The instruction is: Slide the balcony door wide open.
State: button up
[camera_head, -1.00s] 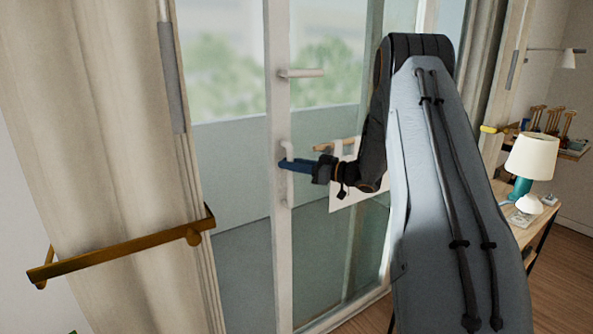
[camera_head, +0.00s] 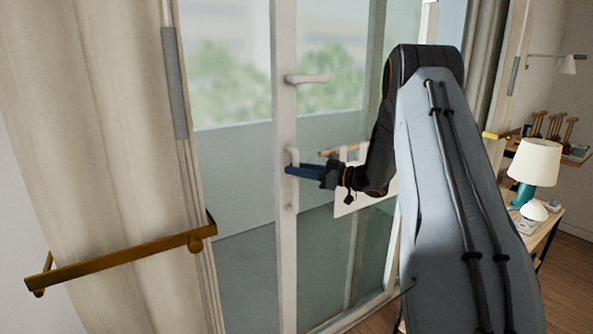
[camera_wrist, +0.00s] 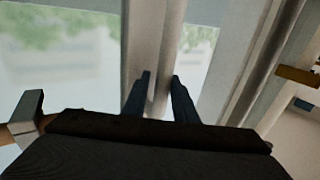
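The balcony door (camera_head: 284,250) is a glass panel in a white frame. Its upright edge stands a little right of the left curtain, with a strip between them through which the balcony's grey parapet shows. A lever handle (camera_head: 307,79) sits high on this edge, and a white vertical pull handle (camera_head: 292,155) lower down. My gripper (camera_head: 290,170) is at the pull handle, its dark blue fingers pointing left. In the wrist view, the fingers (camera_wrist: 160,78) lie either side of a pale upright bar that appears to fill the gap between them. The contact itself is partly hidden.
Wooden floor (camera_head: 568,285) shows at the lower right.

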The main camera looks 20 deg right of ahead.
jog(key=b+v, duration=0.2)
jog(key=v, duration=0.5)
jog(key=shift+s+d, duration=0.25)
jog(key=shift+r, duration=0.1)
